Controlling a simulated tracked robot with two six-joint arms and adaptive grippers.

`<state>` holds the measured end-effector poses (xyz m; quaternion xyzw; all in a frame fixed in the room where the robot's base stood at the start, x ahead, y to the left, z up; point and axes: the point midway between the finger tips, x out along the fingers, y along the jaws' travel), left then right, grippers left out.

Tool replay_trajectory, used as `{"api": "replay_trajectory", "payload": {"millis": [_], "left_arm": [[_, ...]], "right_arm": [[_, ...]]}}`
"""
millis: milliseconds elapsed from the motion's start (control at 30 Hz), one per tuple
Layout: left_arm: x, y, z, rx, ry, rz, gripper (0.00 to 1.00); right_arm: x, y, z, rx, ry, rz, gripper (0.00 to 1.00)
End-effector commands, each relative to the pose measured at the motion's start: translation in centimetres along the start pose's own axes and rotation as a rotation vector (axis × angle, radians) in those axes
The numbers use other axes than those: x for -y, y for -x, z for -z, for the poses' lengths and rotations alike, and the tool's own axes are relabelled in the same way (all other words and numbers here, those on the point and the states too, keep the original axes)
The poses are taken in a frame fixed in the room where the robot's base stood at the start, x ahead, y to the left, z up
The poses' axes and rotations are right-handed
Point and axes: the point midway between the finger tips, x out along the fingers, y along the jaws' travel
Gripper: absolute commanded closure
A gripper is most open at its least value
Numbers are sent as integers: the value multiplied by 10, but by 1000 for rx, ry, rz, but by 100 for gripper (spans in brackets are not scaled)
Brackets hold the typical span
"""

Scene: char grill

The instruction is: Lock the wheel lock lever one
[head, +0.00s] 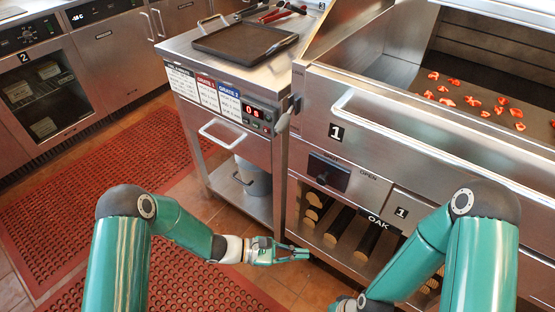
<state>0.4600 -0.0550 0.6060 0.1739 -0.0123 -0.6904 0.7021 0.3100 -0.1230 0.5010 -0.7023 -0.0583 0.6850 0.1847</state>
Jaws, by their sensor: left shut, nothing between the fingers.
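My left gripper (290,253) is in the lower middle of the head view, low over the tiled floor. Its fingers are shut and empty, pointing right toward the lower left corner of the char grill (420,128). The fingertips look close to the grill's lower frame; I cannot tell whether they touch it. I cannot make out any wheel or wheel lock lever in this view.
A steel side cart (233,133) stands left of the grill, with a dark tray (245,41) on top and a bucket (254,177) on its lower shelf. Logs (338,226) lie in the grill's lower bay. Red mats (95,190) cover the floor at left.

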Motion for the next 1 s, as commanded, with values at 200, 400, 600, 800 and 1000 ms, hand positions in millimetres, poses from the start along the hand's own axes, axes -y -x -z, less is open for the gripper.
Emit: {"api": "replay_trajectory", "payload": {"millis": [200,400,600,800,1000], "left_arm": [[-153,27,-12,421,-47,-615,100],[-206,86,-28,638,-163,-952,100],[-214,105,-34,692,-201,-1042,100],[-214,105,-34,691,-200,-1040,100],[-218,102,-37,690,-200,-1038,100]], "right_arm": [[-22,-60,0,0,0,0,46],[-28,-78,1,0,0,0,46],[-29,-80,1,0,0,0,46],[-28,-79,1,0,0,0,46],[-29,-79,1,0,0,0,46]]}}
